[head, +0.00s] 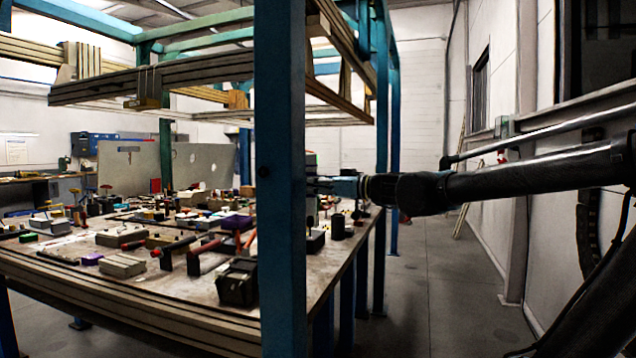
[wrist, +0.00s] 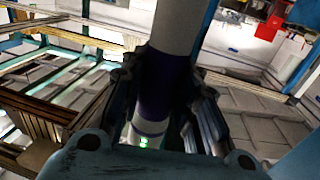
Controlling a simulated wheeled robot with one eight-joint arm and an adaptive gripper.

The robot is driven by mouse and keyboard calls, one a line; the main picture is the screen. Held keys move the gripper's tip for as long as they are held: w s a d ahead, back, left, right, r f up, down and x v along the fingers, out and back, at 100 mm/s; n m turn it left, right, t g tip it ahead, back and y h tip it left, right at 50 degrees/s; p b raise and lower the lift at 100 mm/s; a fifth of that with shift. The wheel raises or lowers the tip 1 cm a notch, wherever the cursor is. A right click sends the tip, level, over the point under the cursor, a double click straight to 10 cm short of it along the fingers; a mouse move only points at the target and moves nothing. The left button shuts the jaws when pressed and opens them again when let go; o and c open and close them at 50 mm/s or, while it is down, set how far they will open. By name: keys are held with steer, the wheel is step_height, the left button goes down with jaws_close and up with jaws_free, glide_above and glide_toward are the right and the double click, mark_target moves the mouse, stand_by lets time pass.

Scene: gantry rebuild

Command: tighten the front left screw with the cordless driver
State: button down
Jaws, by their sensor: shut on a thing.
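My gripper (head: 322,185) reaches in from the right in the head view, level with the blue post and partly hidden behind it. In the wrist view my gripper (wrist: 165,75) has its dark fingers closed on both sides of a cylindrical thing. This thing, which looks like the cordless driver (wrist: 168,85), has a grey upper part, a dark purple-blue middle and a pale lower end with small green lights. Its tip is out of sight. I cannot make out the front left screw in either view.
A blue post (head: 281,180) stands upright close in front of the workbench (head: 150,300). Tools, boxes and a dark box (head: 237,283) crowd the bench top. Wooden beams (head: 160,78) hang overhead on the blue frame. The floor (head: 440,270) to the right is clear.

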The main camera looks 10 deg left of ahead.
steer(key=shift+w+d, duration=0.4)
steer(key=shift+d, duration=0.1)
steer(key=w+a+f+m+t+h, duration=0.2)
steer(key=w+a+m+t, duration=0.1)
steer(key=w, duration=1)
steer(key=w+a+f+m+t+h, duration=0.2)
steer(key=w+a+t, duration=0.3)
steer(key=w, duration=0.8)
steer(key=shift+w+a+m, duration=0.25)
steer(key=shift+a+m, duration=0.05)
steer(key=shift+m, duration=0.2)
